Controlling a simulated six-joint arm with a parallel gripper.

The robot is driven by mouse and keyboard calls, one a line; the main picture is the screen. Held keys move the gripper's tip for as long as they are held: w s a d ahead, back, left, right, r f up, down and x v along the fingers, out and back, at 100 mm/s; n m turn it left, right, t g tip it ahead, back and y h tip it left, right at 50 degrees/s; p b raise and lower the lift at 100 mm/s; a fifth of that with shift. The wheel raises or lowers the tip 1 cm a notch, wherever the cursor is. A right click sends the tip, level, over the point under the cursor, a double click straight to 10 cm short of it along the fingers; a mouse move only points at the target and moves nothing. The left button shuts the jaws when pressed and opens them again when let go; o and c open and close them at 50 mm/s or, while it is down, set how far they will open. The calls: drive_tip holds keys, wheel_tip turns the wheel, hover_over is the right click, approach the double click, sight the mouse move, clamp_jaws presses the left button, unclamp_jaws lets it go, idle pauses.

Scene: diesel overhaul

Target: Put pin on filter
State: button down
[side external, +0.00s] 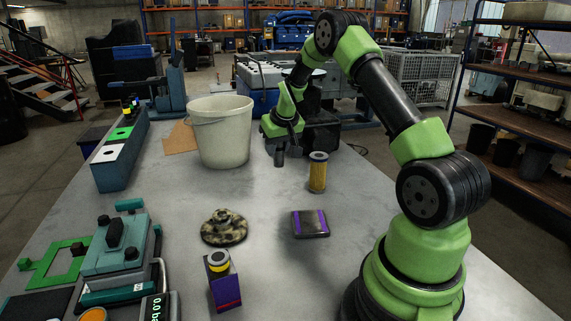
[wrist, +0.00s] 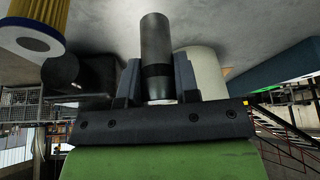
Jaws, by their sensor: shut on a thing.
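My gripper (wrist: 157,78) is shut on the pin (wrist: 153,45), a dark grey cylinder pointing out between the two fingers. In the side view the pin (side external: 279,158) hangs down above the table, left of the filter and apart from it. The pin's held end is partly hidden by the fingers.
A teal device (side external: 116,251) is at left.

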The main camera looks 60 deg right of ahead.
wheel_tip(320, 180, up, 11)
hover_over(317, 154)
wheel_tip(317, 154, down, 5)
drive_tip(key=shift+s+f, duration=0.1)
drive_tip(key=shift+s, duration=0.05)
drive_tip(key=shift+f, duration=2.05)
drive_tip(key=c, duration=0.8)
unclamp_jaws()
drive_tip(key=shift+f, duration=0.15)
drive_tip(key=shift+c, duration=0.2)
